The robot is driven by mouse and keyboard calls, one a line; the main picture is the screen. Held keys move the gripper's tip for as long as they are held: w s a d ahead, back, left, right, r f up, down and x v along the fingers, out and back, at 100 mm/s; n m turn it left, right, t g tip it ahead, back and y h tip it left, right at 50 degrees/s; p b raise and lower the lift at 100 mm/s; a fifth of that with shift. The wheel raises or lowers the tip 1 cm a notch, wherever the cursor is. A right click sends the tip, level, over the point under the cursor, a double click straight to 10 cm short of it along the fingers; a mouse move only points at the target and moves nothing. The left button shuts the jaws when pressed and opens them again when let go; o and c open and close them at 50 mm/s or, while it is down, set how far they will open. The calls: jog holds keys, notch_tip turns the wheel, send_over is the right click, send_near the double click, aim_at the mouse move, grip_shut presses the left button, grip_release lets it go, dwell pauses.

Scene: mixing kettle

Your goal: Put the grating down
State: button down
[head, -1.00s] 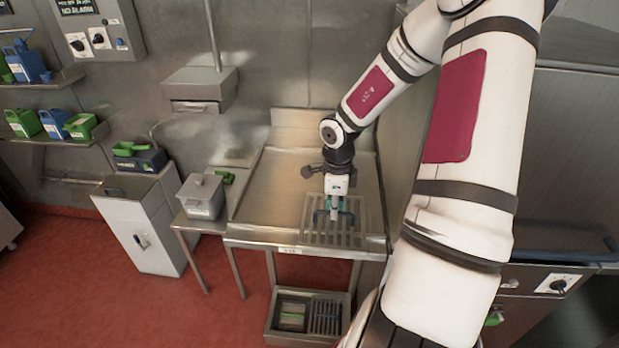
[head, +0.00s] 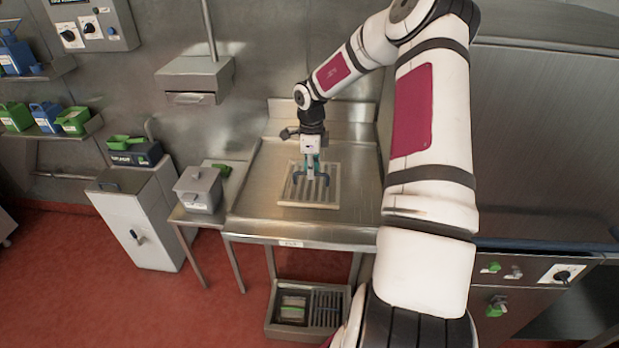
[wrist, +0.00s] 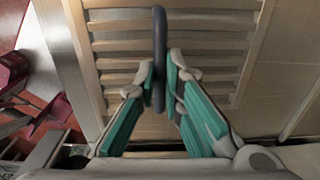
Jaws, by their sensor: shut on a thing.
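The grating (head: 294,190) is a slatted, light metal panel over the middle of the steel table top (head: 255,205). Its slats also fill the upper part of the wrist view (wrist: 215,55). A dark blue handle (wrist: 160,50) stands up from its middle. My gripper (head: 315,178) is above the grating, and in the wrist view its teal-padded fingers (wrist: 162,95) are shut on the handle from both sides. The grating looks level. I cannot tell whether it touches the table top or hangs slightly above it.
A lidded grey box (head: 198,190) stands on a small side table to the left. A lower shelf tray (head: 270,325) under the table holds a grating-like part and small items. A tall steel unit (head: 540,140) stands at the right. The table's front strip is bare.

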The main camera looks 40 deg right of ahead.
aim_at(310, 183)
jog(key=shift+w+d, duration=0.1)
jog(key=shift+w, duration=0.25)
jog(key=shift+f, duration=1.75)
jog(key=c, duration=1.7)
grip_release()
